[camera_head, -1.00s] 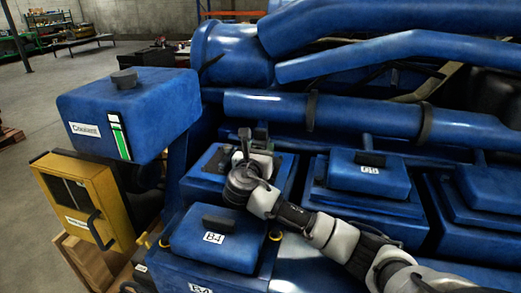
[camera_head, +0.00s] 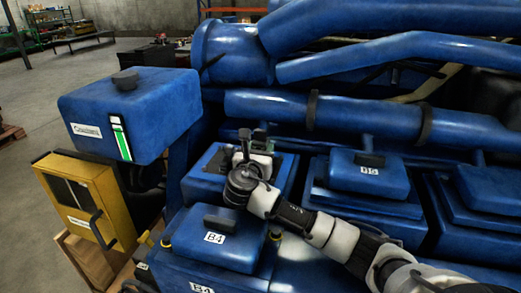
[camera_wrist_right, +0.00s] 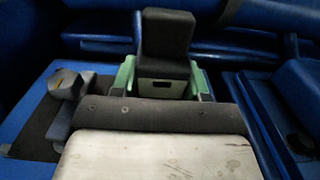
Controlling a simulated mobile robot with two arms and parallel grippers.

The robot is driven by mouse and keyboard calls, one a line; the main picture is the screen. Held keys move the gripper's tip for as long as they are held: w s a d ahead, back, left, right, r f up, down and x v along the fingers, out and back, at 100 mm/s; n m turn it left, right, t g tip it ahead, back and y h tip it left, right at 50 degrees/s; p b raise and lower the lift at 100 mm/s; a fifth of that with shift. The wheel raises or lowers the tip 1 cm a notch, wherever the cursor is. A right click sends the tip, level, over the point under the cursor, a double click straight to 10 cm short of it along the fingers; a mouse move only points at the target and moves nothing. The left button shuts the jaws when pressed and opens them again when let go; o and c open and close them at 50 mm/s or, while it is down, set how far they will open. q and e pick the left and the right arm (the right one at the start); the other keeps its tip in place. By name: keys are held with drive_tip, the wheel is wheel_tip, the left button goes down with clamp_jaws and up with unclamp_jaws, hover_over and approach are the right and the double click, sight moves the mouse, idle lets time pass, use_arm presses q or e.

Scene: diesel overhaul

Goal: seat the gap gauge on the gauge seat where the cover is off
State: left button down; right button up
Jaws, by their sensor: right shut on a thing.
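A dark opening (camera_wrist_right: 38,130) and a grey part (camera_wrist_right: 67,86) lie left of the gauge. The contact under the gauge is hidden. My left gripper is out of view.
The B4 cover (camera_head: 228,240) stands in front and the B5 cover (camera_head: 367,172) to the right. A blue pipe (camera_head: 370,115) runs behind. The coolant tank (camera_head: 150,105) and a yellow cabinet (camera_head: 83,196) stand at left.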

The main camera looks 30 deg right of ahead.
drive_tip(key=shift+s+f+p, duration=0.1)
drive_tip(key=shift+f+p, duration=0.1)
drive_tip(key=shift+p, duration=0.1)
idle(0.6)
drive_tip(key=o, duration=1.2)
drive_tip(key=shift+a, duration=0.1)
drive_tip(key=shift+f, duration=0.1)
drive_tip(key=shift+s+a+p, duration=0.35)
drive_tip(key=shift+a+p, duration=0.1)
drive_tip(key=shift+p, duration=0.1)
drive_tip(key=shift+s+a+r+p, duration=0.25)
drive_tip(key=shift+s+a+p, duration=0.2)
drive_tip(key=shift+a+p, duration=0.05)
drive_tip(key=v, duration=0.8)
drive_tip(key=shift+f, duration=0.2)
drive_tip(key=shift+s+a, duration=0.1)
drive_tip(key=shift+s, duration=0.1)
